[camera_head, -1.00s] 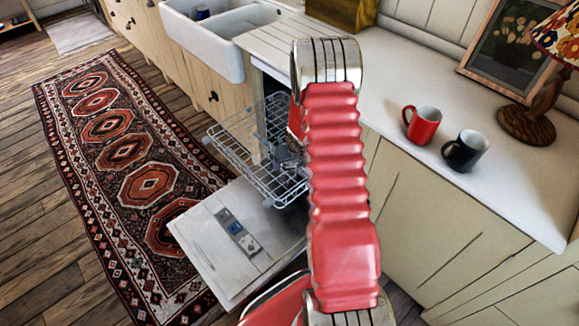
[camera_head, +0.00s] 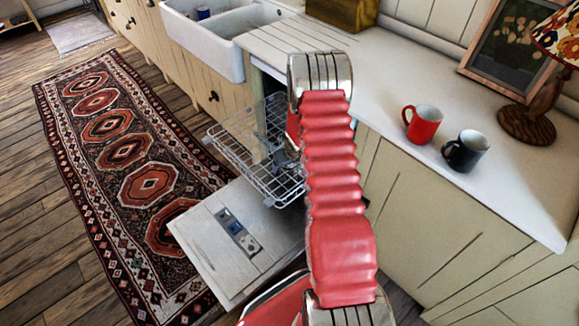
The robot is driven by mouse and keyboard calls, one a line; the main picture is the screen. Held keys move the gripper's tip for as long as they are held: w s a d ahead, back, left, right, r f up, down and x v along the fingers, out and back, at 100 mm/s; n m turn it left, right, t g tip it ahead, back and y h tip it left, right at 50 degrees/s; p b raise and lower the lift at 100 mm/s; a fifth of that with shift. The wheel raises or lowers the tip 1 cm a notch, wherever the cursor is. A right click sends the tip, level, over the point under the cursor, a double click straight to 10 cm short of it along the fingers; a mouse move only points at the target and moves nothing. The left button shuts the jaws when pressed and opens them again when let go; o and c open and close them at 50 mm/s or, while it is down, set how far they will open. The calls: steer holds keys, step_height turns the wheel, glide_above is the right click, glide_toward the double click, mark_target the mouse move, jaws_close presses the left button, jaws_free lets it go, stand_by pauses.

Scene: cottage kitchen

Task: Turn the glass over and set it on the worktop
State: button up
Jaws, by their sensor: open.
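The upper wire rack (camera_head: 240,158) of the open dishwasher is pulled out over its lowered door. A faint, clear shape that looks like the glass (camera_head: 271,117) stands in the back part of this rack. Its rim and which way up it is are too small to tell. My gripper (camera_head: 284,158) shows only as a small grey part at the rack, just left of my red arm, and the arm hides most of it. It is open, below and slightly right of the glass in the picture. The white worktop (camera_head: 400,82) runs behind and right of my arm.
A red mug (camera_head: 424,126) and a black mug (camera_head: 464,152) stand on the worktop. A lamp (camera_head: 528,122) and a framed picture (camera_head: 516,45) are farther right. A white sink (camera_head: 215,40) and wooden box (camera_head: 342,14) are behind. The worktop left of the mugs is clear.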

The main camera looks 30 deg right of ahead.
steer(key=shift+c, duration=0.5)
steer(key=c, duration=1.2)
steer(key=shift+r, duration=0.15)
steer(key=shift+r, duration=4.85)
